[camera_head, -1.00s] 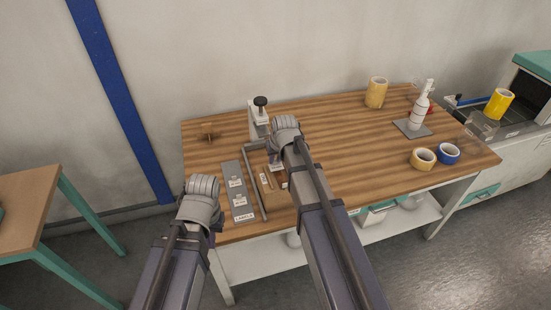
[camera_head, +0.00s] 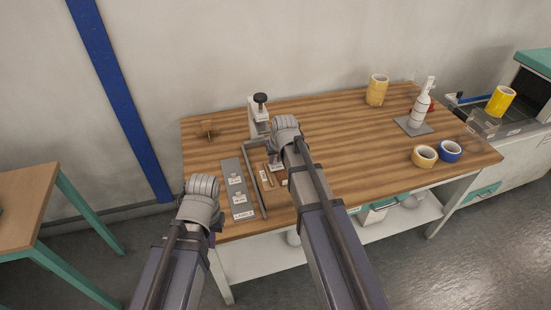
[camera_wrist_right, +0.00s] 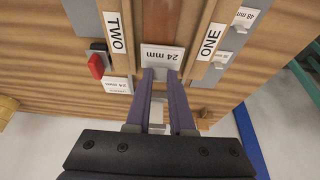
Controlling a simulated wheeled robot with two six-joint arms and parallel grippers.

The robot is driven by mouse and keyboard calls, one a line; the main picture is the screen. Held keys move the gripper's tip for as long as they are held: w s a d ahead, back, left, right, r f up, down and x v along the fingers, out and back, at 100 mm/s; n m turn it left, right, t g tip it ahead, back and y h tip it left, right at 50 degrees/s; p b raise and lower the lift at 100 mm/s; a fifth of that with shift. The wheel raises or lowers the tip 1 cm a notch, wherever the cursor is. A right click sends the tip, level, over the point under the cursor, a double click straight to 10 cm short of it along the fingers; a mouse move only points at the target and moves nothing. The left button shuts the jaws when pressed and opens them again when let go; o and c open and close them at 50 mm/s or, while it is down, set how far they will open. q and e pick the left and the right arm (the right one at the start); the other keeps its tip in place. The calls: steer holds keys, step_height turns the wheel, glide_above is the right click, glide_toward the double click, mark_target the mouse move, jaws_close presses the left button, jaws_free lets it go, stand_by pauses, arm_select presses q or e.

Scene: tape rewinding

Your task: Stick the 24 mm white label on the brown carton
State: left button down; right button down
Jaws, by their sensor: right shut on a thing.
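In the right wrist view, my right gripper (camera_wrist_right: 163,72) is shut on a white label (camera_wrist_right: 162,57) marked "24 mm", which reads upside down there. A reddish-brown surface (camera_wrist_right: 161,20) lies beyond the label, between two pale brown strips marked "TWO" (camera_wrist_right: 116,33) and "ONE" (camera_wrist_right: 209,40). I cannot tell whether this is the brown carton, nor whether the label touches it. In the head view, my right arm hides much of this spot.
A grey label board (camera_head: 238,188) lies left of my right arm. A clamp-like stand (camera_head: 258,118) rises behind. The table's middle is clear.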

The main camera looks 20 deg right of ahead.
mark_target(276, 165)
steer(key=shift+c, duration=2.3)
jaws_free()
steer(key=shift+r, duration=0.1)
step_height(276, 165, up, 7)
steer(key=p, duration=0.7)
